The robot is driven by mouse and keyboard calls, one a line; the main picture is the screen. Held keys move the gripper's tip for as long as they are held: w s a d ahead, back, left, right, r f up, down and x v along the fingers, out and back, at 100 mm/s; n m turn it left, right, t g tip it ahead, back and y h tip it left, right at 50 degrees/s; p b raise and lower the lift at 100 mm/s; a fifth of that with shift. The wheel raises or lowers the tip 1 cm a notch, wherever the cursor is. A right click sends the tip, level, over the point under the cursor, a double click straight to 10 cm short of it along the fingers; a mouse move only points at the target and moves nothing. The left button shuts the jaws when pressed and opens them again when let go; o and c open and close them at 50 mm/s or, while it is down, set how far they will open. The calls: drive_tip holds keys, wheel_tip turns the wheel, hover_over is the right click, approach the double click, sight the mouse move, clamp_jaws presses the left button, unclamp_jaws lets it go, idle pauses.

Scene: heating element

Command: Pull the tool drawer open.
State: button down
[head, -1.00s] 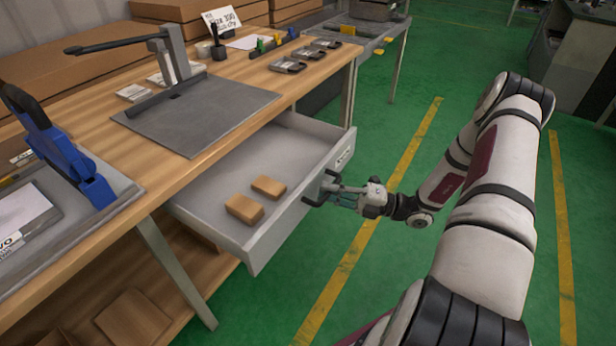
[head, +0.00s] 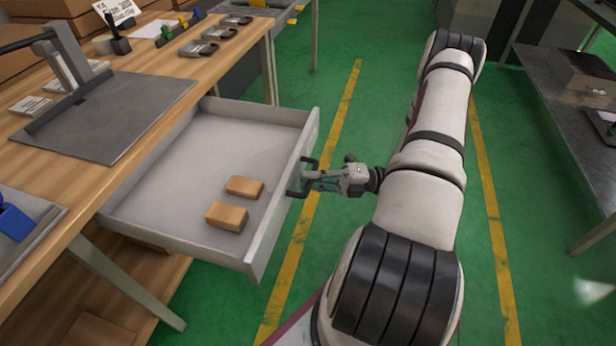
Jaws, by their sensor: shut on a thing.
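The tool drawer (head: 278,214) is a light grey metal drawer under the wooden workbench, standing far out from the bench. Two small brown boxes, one in front (head: 227,216) and one behind (head: 244,187), lie in it near its front panel. A dark handle (head: 296,190) is on the outside of the front panel. My gripper (head: 309,180) is at the handle and shut on it, reaching in from the right. The fingertips are small in view and partly hidden by the handle.
The workbench (head: 150,130) carries a grey cutting plate (head: 110,115) and several small dark trays. A bench leg (head: 125,283) slants below the drawer. Green floor with yellow lines lies clear to the right. A dark metal table (head: 570,120) stands at the far right.

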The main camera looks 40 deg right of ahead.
drive_tip(key=c, duration=1.6)
unclamp_jaws()
drive_tip(key=shift+c, duration=0.2)
drive_tip(key=v, duration=1.2)
drive_tip(key=shift+f, duration=0.1)
